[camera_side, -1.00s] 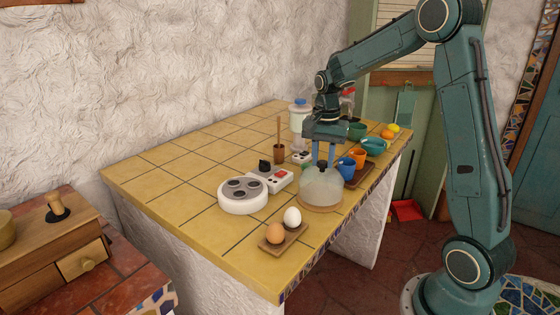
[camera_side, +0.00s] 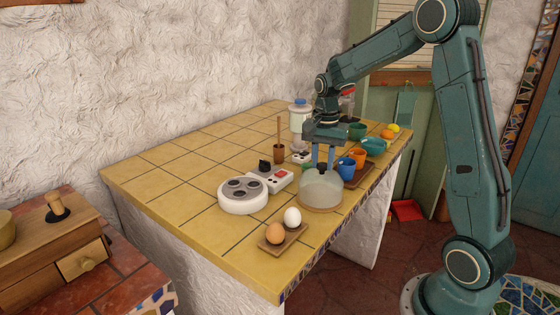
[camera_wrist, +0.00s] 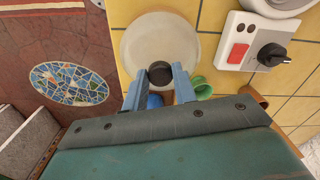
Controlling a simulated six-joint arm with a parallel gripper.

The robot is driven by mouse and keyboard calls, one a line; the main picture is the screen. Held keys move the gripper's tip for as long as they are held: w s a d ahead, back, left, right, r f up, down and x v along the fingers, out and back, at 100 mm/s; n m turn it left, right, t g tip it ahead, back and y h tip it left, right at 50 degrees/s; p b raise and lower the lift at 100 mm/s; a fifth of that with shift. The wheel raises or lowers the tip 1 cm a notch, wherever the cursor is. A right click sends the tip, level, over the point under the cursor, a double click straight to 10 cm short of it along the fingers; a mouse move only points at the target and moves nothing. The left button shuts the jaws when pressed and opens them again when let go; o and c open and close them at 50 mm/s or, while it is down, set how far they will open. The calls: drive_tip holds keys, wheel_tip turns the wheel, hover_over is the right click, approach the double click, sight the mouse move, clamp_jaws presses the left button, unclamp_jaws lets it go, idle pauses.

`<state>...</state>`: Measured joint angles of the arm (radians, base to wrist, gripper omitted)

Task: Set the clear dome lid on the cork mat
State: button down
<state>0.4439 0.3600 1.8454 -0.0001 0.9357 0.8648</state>
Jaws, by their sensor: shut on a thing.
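The clear dome lid (camera_side: 320,189) is upright at the cork mat (camera_side: 321,208) near the counter's right edge. Its base looks level with the mat, whose rim shows around and below it; the side view does not make clear whether they touch. My gripper (camera_side: 322,166) is above the dome, its two blue fingers pointing down and shut on the dark knob. In the wrist view the knob (camera_wrist: 160,73) sits between the fingertips, and the pale dome (camera_wrist: 163,38) spreads out beyond them. The mat cannot be made out there.
Left of the dome is a white egg cooker base (camera_side: 242,194) with a control box (camera_side: 271,177). Two eggs sit on a wooden tray (camera_side: 283,241) in front. Blue and orange cups (camera_side: 357,156) stand close behind. The counter's left side is clear.

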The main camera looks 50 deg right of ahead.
drive_tip(key=shift+f, duration=0.3)
idle(1.2)
drive_tip(key=c, duration=1)
unclamp_jaws()
drive_tip(key=shift+c, duration=0.2)
drive_tip(key=shift+r, duration=3.5)
drive_tip(key=shift+a, duration=0.1)
